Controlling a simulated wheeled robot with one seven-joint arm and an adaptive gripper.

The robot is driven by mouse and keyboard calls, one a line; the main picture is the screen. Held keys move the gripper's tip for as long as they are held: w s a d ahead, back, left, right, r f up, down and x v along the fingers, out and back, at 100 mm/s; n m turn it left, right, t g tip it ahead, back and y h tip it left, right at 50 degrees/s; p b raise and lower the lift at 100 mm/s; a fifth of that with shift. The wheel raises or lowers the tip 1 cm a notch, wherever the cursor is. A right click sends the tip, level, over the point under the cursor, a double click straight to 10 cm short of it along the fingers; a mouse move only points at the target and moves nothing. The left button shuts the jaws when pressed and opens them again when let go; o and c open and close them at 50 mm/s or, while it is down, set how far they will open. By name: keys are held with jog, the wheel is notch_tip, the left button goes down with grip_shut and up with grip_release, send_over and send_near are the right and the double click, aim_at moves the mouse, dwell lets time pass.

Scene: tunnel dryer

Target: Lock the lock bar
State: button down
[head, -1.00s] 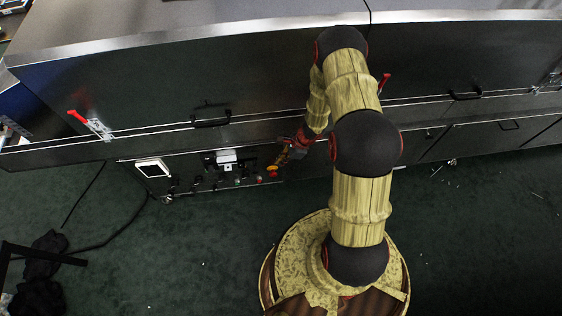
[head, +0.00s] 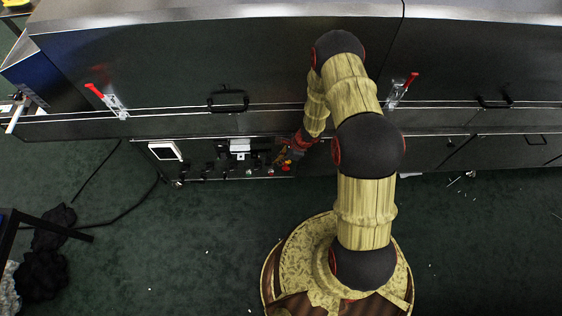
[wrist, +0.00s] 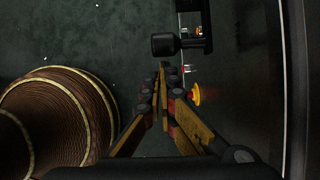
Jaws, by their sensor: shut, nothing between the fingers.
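A black bar fitting with a light centre piece (head: 239,147), which looks like the lock bar, is on the dryer's lower control panel. In the wrist view a black bar with a rounded knob (wrist: 166,45) stands out from the panel, just ahead of my fingertips. My gripper (wrist: 163,70) is shut and empty, with a small apparent gap to the knob. In the head view my gripper (head: 283,157) is at the panel's right part, right of the bar fitting. Whether the bar is locked cannot be told.
A red and yellow button (wrist: 197,95) is close beside my right finger. A white-framed screen (head: 165,151) is at the panel's left. Red-handled clamps (head: 107,100) and a black handle (head: 228,101) are on the dryer front above. The green floor (head: 190,250) before the panel is mostly clear.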

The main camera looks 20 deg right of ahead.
aim_at(267, 162)
jog(key=shift+a, duration=0.1)
jog(key=w+a+b, duration=0.1)
jog(key=w+a, duration=0.1)
jog(key=a, duration=0.4)
jog(key=shift+a, duration=0.15)
jog(key=shift+w, duration=0.1)
jog(key=shift+d+f+b, duration=0.15)
jog(key=shift+d+b, duration=0.15)
jog(key=shift+d, duration=0.2)
jog(key=s+d+r+p, duration=0.3)
jog(key=d+r, duration=0.3)
jog(key=r, duration=0.2)
jog(key=shift+d+r, duration=0.35)
jog(key=shift+d, duration=0.05)
